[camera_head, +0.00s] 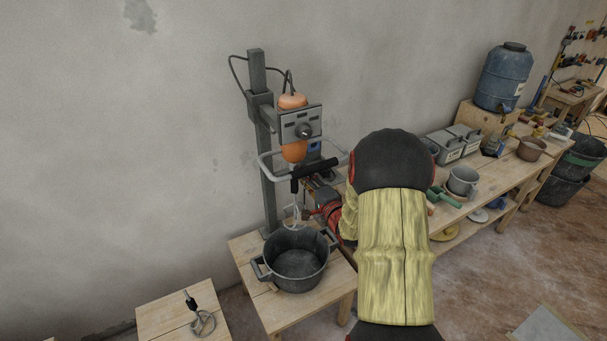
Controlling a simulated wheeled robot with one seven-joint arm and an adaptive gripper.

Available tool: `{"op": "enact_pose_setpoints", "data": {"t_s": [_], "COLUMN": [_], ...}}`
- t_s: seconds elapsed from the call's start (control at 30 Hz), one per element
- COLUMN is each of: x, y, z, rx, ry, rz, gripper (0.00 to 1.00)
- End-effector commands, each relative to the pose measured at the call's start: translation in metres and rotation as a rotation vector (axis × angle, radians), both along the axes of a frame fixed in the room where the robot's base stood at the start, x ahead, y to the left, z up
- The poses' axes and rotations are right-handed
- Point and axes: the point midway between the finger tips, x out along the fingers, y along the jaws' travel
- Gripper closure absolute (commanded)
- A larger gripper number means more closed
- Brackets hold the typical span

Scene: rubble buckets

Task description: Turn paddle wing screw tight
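A mixer with an orange body (294,151) and a grey front box hangs on an upright grey stand. Below it a dark shaft holder (294,186) leads down to a pale wire-like paddle (292,217), which hangs above a dark bucket (297,262). The wing screw is too small to make out. My gripper (314,210) is just right of the paddle's upper part, at the end of my arm. It is partly hidden and small, so I cannot tell whether its fingers are open or touch anything.
A second paddle (203,321) lies on a low wooden table (160,318) at the lower left. A workbench on the right holds grey boxes (453,146), a grey pot (463,181), a green scoop (440,196) and a blue water barrel (503,78). A grey handlebar (268,166) surrounds the mixer.

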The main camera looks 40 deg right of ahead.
Motion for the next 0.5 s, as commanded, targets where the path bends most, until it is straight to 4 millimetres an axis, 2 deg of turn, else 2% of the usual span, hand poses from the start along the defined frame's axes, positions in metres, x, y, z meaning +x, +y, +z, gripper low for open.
{"op": "enact_pose_setpoints", "data": {"t_s": [0.5], "x": [-0.0002], "y": [0.0], "z": [-0.001], "rx": [0.048], "ry": [-0.01], "rz": [0.0], "gripper": [1.0]}}
